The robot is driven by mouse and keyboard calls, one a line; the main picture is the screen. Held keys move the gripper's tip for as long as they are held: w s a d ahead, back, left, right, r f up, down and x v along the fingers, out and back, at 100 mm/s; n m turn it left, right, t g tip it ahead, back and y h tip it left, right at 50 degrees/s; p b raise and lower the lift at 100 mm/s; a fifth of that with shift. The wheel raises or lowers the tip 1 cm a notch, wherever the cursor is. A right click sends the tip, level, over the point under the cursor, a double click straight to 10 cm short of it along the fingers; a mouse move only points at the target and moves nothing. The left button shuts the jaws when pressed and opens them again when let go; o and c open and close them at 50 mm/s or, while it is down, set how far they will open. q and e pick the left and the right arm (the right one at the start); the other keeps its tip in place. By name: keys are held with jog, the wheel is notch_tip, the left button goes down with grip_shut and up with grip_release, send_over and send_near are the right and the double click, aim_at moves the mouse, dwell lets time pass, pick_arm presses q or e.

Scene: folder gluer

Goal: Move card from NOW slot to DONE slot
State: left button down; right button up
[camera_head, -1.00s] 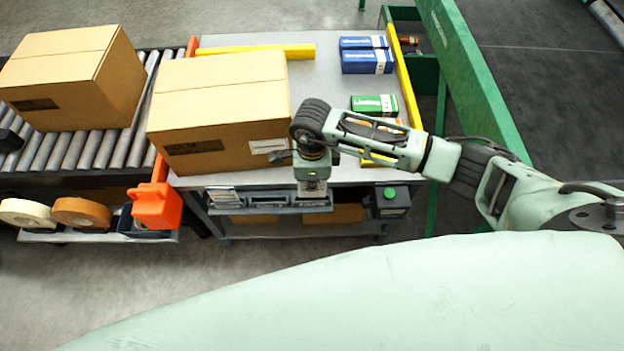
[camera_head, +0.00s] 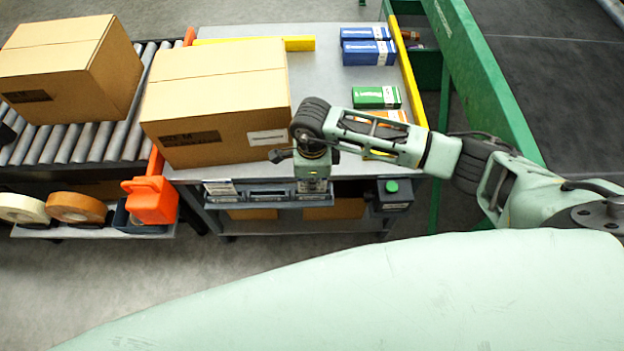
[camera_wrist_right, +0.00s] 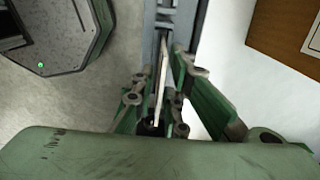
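A grey card rack (camera_head: 265,191) runs along the table's front edge. A pale printed card (camera_head: 220,187) stands in its left part; its lettering is too small to read. My right gripper (camera_head: 313,182) points down at the rack's right end, and my wrist hides part of that end. In the right wrist view its green fingers (camera_wrist_right: 166,85) stand on either side of a thin pale strip (camera_wrist_right: 160,80), which looks like a card seen edge-on. I cannot tell whether both fingers touch it. My left gripper is out of view.
A large carton (camera_head: 215,110) stands on the table (camera_head: 330,85) left of my wrist. Blue boxes (camera_head: 368,52) and a green box (camera_head: 376,97) stand at the right. A dark box with a green button (camera_head: 392,190) sits right of the rack. An orange dispenser (camera_head: 150,200) is at the left.

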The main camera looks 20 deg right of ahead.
jog(key=shift+o, duration=1.3)
notch_tip(320, 180, up, 12)
